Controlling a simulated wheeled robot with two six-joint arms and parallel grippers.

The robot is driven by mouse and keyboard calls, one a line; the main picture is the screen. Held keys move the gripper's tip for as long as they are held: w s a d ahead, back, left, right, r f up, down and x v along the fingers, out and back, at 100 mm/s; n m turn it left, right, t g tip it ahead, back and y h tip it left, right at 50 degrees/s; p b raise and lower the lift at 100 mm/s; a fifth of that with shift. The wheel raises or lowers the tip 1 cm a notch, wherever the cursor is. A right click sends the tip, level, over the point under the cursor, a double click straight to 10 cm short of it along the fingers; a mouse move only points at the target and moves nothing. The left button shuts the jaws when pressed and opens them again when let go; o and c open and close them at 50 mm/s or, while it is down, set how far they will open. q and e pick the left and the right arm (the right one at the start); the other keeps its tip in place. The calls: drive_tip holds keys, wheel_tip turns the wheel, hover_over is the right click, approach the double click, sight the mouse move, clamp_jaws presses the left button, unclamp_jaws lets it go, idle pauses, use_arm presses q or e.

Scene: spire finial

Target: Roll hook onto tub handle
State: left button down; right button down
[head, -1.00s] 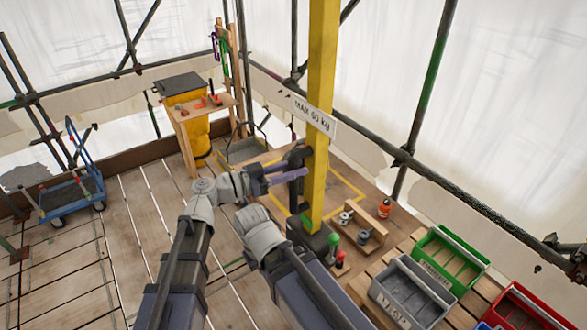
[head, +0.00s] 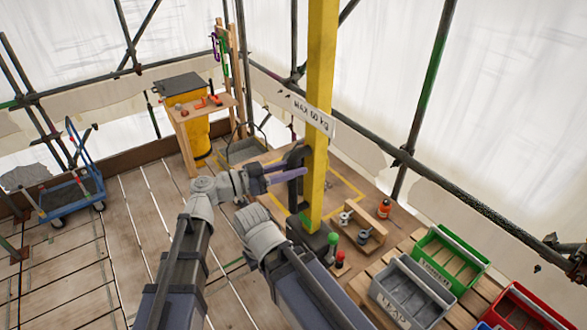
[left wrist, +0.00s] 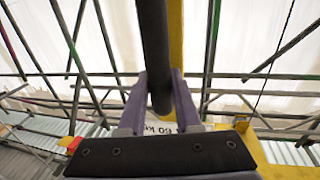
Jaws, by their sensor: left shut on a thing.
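My left gripper (head: 298,173) is shut on a dark bar (head: 296,157) beside the yellow post (head: 318,110). In the left wrist view the purple fingers (left wrist: 163,95) close on both sides of the round black bar (left wrist: 153,40). A grey tub (head: 245,151) with a thin raised handle (head: 262,133) stands on the floor behind and left of the post, apart from my gripper. I cannot make out a hook clearly. My right arm's grey wrist shows below the left one, but its fingers do not show.
A white "MAX 60 kg" sign (head: 312,115) is on the post. A wooden stand (head: 205,107) and a yellow bin (head: 187,95) are behind. Green (head: 447,260), grey (head: 410,292) and red (head: 522,310) crates stand at right. A blue trolley (head: 73,195) is at left. Planks at left are clear.

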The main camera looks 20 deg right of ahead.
use_arm(q)
drive_tip(key=w+a, duration=0.4)
drive_tip(key=w, duration=0.9)
drive_tip(key=shift+a, duration=0.35)
drive_tip(key=c, duration=0.6)
unclamp_jaws()
drive_tip(key=s+a, duration=0.1)
drive_tip(key=a, duration=0.6)
drive_tip(key=shift+a, duration=0.4)
drive_tip(key=shift+s, duration=0.1)
